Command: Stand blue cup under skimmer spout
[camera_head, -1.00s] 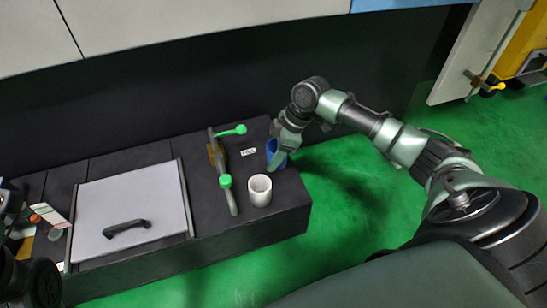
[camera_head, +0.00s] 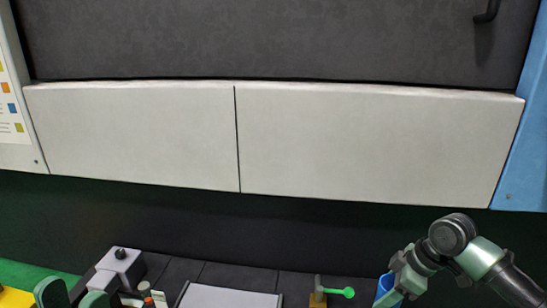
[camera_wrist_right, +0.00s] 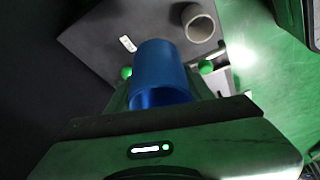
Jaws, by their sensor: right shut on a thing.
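The blue cup (camera_head: 384,284) is at the bottom right of the head view, in my right gripper (camera_head: 392,293). The right wrist view shows the cup (camera_wrist_right: 160,70) between the fingers, its dark opening towards the camera. A brass-coloured fitting (camera_head: 318,298) with a green-knobbed lever (camera_head: 345,292) stands left of the cup; I take it for the skimmer spout, but its lower part is cut off. My left gripper (camera_head: 73,295) is at the bottom left, its two green fingers apart and nothing visible between them. Whether the cup touches the bench is hidden.
A white cup (camera_wrist_right: 200,24) stands on the dark bench (camera_wrist_right: 95,38), near a small white label (camera_wrist_right: 128,43). A pale panel (camera_head: 230,296) lies left of the fitting in the head view. A grey block (camera_head: 120,265) is by my left gripper. Pale cabinet panels (camera_head: 370,145) rise behind.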

